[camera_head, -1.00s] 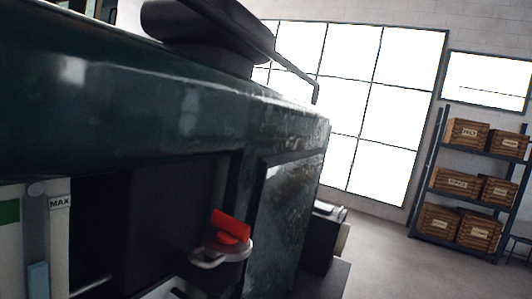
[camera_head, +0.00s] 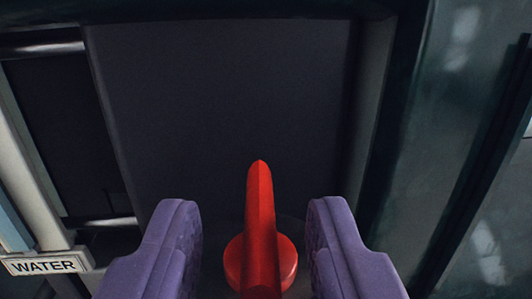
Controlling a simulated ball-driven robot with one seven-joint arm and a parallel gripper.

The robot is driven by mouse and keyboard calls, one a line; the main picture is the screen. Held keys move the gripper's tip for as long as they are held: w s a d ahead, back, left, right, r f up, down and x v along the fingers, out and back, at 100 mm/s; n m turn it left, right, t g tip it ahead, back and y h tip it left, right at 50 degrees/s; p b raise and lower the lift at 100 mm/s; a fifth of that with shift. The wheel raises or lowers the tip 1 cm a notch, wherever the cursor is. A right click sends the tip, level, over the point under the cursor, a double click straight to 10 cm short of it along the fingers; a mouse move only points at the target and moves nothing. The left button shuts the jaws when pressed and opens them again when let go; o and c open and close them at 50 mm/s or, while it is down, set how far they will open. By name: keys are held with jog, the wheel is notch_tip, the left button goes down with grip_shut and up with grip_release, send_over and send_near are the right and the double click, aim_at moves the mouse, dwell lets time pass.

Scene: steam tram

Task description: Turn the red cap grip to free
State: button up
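The red cap grip (camera_head: 260,225) stands in the lower middle of the head camera view. It is a narrow upright bar on a round red base, pointing away from me. My gripper (camera_head: 256,225) has two purple fingers, one on each side of the grip. A gap shows between each finger and the bar, so the fingers are open and do not touch the bar. The lower part of the cap and what it sits on are mostly hidden in shadow and behind the fingers.
A dark recess panel (camera_head: 225,110) lies behind the grip. A dark green body panel (camera_head: 440,130) rises at the right. At the lower left is a pale pipe (camera_head: 25,190) with a "WATER" label (camera_head: 45,265). Dark openings lie at the left.

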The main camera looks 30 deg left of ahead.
aim_at(264, 204)
jog(key=x, duration=0.2)
jog(key=shift+w, duration=0.45)
jog(key=shift+w+a+p, duration=0.2)
jog(key=shift+p, duration=0.1)
grip_shut()
jog(key=shift+r+n+g+y+p, duration=0.25)
jog(key=shift+n+g+y+p, duration=0.3)
jog(key=shift+y+p, duration=0.4)
jog(key=shift+f+n+p, duration=0.2)
jog(key=shift+n+p, duration=0.05)
jog(key=shift+p, duration=0.05)
